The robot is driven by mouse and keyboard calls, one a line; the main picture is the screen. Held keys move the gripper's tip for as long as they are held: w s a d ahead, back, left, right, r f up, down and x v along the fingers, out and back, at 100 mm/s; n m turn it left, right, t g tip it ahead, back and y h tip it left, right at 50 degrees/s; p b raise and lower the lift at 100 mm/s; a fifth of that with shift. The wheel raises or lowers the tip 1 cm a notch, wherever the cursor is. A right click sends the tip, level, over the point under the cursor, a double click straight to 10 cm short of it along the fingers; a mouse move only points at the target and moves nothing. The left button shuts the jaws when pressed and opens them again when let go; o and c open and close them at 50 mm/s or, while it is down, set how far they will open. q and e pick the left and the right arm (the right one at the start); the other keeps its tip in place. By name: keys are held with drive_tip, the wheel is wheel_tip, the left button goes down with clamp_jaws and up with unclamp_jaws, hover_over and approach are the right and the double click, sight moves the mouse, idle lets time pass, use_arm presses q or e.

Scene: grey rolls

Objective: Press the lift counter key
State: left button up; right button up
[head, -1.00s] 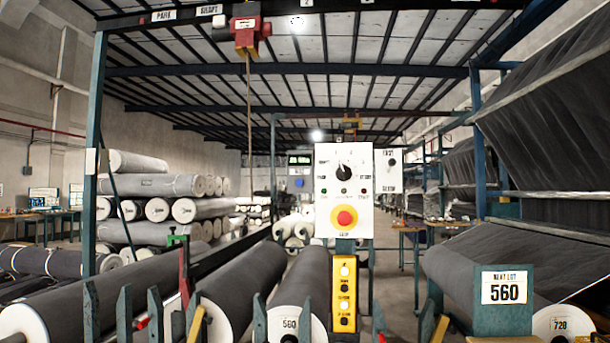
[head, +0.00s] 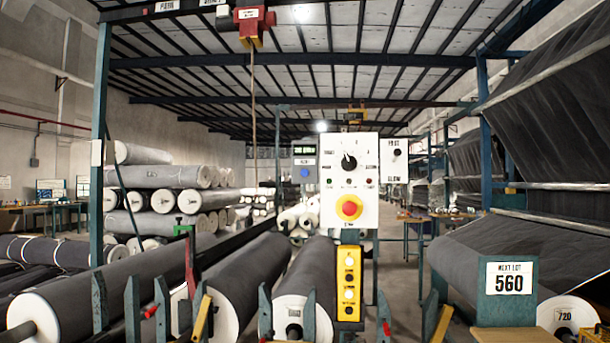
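A small grey counter box (head: 304,150) with a green-lit display hangs beyond the left edge of the white control panel. A round blue key (head: 304,172) sits below its display. The box's lettering is too small to read. The white control panel (head: 336,214) has a black rotary knob (head: 348,162), small lamps and a red mushroom button (head: 349,208) on a yellow ring. A yellow push-button box (head: 348,283) stands below it. Neither of my grippers shows in the head view, and nothing is seen touching the blue key.
Dark fabric rolls (head: 240,275) on upright posts fill the lower left and middle. A second white switch plate (head: 394,160) hangs right of the panel. A "NEXT LOT 560" sign (head: 509,278) stands at lower right, beside a roll marked 720. Open floor (head: 405,270) shows right of centre.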

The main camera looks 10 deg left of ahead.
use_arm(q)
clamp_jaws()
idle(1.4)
